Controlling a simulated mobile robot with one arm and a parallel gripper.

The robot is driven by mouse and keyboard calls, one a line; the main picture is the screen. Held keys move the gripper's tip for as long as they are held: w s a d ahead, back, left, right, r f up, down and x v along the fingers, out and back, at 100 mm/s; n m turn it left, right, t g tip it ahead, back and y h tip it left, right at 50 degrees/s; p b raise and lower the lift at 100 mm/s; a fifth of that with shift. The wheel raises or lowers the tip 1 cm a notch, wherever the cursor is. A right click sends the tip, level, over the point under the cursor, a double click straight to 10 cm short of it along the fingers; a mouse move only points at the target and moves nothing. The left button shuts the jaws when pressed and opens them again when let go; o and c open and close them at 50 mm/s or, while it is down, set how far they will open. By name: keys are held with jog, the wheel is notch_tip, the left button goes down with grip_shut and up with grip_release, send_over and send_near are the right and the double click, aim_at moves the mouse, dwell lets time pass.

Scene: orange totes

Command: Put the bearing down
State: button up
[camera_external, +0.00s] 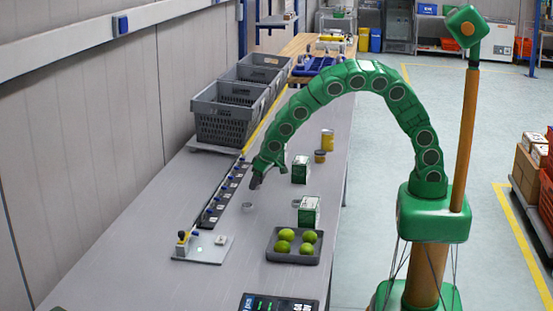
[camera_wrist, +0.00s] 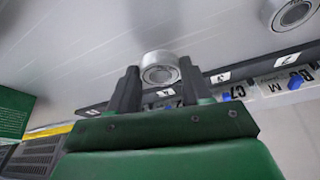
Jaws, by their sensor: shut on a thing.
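A silver ring-shaped bearing (camera_wrist: 160,67) sits between the fingertips of my gripper (camera_wrist: 157,85) in the wrist view. The gripper is shut on it. In the external view my gripper (camera_external: 256,182) hangs low over the grey table (camera_external: 180,245), beside the row of labelled slots; the held bearing is hard to make out there. A second bearing (camera_wrist: 293,14) lies at the top right of the wrist view. A small ring (camera_external: 247,206) lies on the table just below my gripper in the external view. Whether the held bearing touches anything below cannot be told.
A dark labelled strip (camera_external: 213,208) runs along the table left of my gripper. Small green-white boxes (camera_external: 300,170) (camera_external: 309,211) and a grey tray (camera_external: 272,254) of green fruit stand to the right. Grey crates (camera_external: 222,125) stand behind.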

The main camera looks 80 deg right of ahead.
jog(key=shift+f, duration=0.95)
jog(key=shift+f, duration=0.1)
jog(key=o, duration=1.2)
jog(key=shift+v, duration=6.15)
